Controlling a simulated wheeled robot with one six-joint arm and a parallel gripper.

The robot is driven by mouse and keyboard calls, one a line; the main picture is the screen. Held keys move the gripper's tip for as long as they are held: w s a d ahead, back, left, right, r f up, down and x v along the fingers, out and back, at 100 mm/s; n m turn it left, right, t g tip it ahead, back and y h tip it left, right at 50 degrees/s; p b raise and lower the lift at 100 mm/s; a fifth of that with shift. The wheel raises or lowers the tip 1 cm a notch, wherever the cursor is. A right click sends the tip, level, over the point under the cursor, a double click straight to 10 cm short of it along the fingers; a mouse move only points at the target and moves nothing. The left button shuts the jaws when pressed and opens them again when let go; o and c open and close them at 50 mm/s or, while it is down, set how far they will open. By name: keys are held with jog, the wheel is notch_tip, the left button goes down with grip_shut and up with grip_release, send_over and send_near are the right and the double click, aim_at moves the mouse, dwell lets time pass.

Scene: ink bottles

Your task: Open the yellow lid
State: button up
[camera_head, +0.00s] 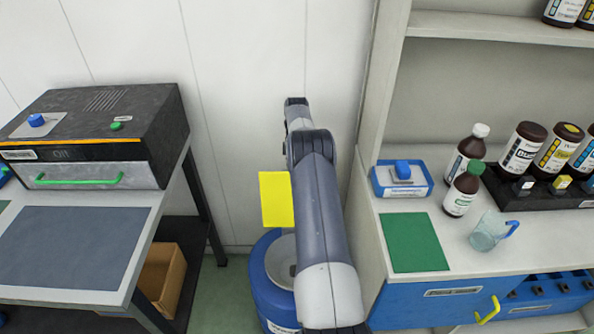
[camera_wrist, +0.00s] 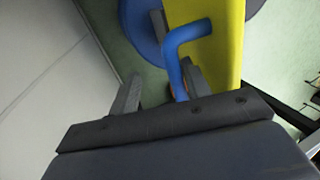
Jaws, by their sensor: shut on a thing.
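The yellow lid (camera_head: 276,199) stands raised over a blue drum (camera_head: 263,290) in the head view, its flat face showing. Part of the drum's pale grey top shows below it. In the wrist view the yellow lid (camera_wrist: 225,50) fills the upper right, with a bent blue handle (camera_wrist: 175,62) on it. My gripper (camera_wrist: 163,86) is at this handle and shut on it, with the handle close against the right finger. In the head view my arm hides the gripper and handle. The blue drum also shows at the top of the wrist view (camera_wrist: 138,28).
A bench with a black box device (camera_head: 100,130) stands left. A shelf unit (camera_head: 385,170) close on the right holds bottles (camera_head: 466,150), a glass mug (camera_head: 487,232) and a green mat (camera_head: 412,242). Some floor shows left of the drum. A white wall is behind.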

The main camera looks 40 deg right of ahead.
notch_tip(320, 180, up, 10)
dwell(0.5)
notch_tip(320, 180, down, 7)
dwell(0.6)
jog(key=shift+w+r, duration=0.1)
jog(key=shift+r, duration=0.05)
